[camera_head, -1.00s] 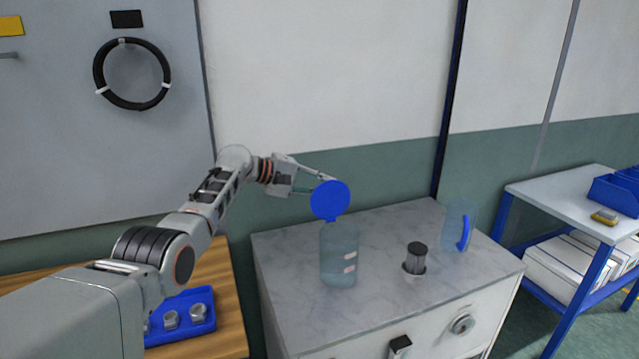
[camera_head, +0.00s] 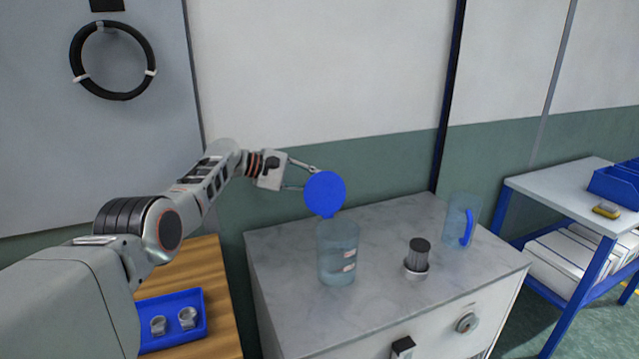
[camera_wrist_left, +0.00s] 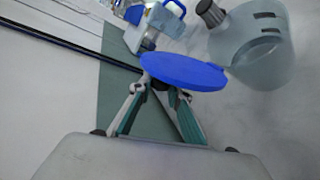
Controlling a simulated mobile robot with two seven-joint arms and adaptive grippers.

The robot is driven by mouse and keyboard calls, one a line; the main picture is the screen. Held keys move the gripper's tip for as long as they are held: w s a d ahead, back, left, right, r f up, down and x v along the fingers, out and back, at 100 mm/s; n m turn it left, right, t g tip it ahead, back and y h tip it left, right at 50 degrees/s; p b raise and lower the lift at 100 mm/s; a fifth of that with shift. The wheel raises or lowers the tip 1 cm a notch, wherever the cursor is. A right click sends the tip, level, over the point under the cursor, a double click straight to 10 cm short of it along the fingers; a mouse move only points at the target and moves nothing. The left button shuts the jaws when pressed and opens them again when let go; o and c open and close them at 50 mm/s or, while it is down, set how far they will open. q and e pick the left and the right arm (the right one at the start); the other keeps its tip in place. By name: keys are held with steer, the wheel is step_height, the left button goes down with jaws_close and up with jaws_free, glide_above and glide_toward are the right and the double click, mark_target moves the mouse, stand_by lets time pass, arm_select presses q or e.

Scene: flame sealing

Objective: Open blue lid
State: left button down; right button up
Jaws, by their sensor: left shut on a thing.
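The blue lid (camera_head: 325,193) stands tilted up at the rim of a clear bluish container (camera_head: 337,260), its flat face toward the head camera. The container stands upright on the marble-look top. My left gripper (camera_head: 311,178) reaches in from the left behind the lid. In the left wrist view its fingertips (camera_wrist_left: 160,88) meet the underside of the lid (camera_wrist_left: 185,71) and are shut on its edge. The lid partly hides the contact. The container (camera_wrist_left: 250,45) is beyond the lid there. My right gripper is in neither view.
A dark-capped metal piece (camera_head: 417,258) stands right of the container on the cabinet top (camera_head: 300,240). A clear jug with a blue handle (camera_head: 461,220) is at the back right. A blue tray (camera_head: 175,342) with metal parts lies on the wooden table at left.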

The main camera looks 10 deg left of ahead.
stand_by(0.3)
arm_select(q)
steer(key=c, duration=1.9)
jaws_free()
steer(key=shift+a, duration=0.1)
steer(key=v, duration=1.2)
steer(key=shift+w, duration=0.1)
